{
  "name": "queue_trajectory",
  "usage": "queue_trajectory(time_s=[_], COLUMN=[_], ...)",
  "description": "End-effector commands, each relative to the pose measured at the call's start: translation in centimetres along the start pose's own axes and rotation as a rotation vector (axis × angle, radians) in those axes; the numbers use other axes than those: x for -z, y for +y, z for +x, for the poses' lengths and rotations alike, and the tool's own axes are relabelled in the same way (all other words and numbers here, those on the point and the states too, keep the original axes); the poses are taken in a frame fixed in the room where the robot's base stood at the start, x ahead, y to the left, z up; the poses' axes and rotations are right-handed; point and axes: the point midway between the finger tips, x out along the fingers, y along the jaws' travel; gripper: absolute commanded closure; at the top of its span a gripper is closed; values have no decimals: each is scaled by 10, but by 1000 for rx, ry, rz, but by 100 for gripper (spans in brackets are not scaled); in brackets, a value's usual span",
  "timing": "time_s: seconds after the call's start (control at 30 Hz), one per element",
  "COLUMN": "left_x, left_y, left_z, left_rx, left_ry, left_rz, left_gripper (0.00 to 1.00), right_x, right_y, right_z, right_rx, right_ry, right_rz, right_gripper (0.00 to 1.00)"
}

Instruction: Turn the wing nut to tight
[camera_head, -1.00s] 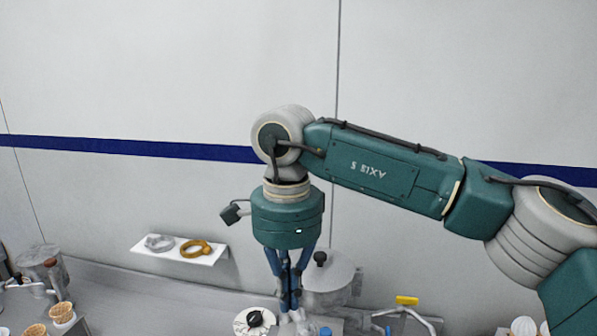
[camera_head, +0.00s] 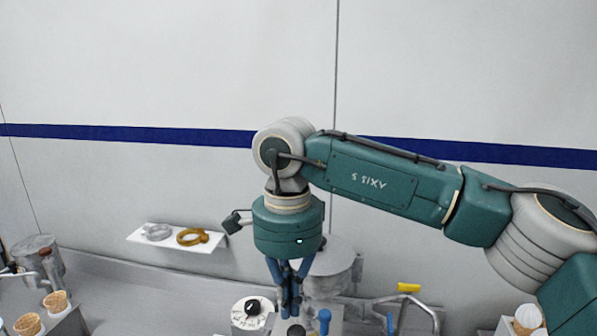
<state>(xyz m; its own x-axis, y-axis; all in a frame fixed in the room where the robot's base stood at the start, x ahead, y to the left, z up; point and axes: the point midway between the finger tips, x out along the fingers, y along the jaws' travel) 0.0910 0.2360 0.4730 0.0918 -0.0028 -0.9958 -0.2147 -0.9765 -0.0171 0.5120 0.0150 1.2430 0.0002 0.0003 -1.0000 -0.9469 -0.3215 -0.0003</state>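My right gripper (camera_head: 291,312) hangs straight down over the steel bench from the teal arm at the right. Its blue fingers come close together at the tips; whether they are shut or hold anything does not show. I cannot make out a wing nut; the spot under the fingertips is mostly hidden. A white dial with a black knob (camera_head: 252,309) stands just left of the fingers. My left gripper is not in view.
A lidded steel pot (camera_head: 333,268) stands behind the gripper. A blue-tipped lever (camera_head: 324,320) and a yellow-handled tap (camera_head: 408,287) are to the right. A white wall shelf (camera_head: 200,243) holds two rings.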

Motion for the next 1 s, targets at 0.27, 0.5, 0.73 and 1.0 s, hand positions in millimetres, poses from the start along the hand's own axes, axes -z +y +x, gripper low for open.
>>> queue_trajectory(time_s=[0.27,0.5,0.73,1.0], left_x=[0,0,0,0], left_y=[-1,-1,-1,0], left_z=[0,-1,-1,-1], left_rx=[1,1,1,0], left_ry=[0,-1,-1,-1], left_rz=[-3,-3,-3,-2], left_gripper=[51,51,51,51], right_x=[3,6,9,11], right_y=[-1,-2,-3,-4], right_z=[0,0,0,0], right_rx=[0,0,0,0], right_ry=[0,0,0,0], right_rz=[1,0,0,1], right_gripper=[100,100,100,100])
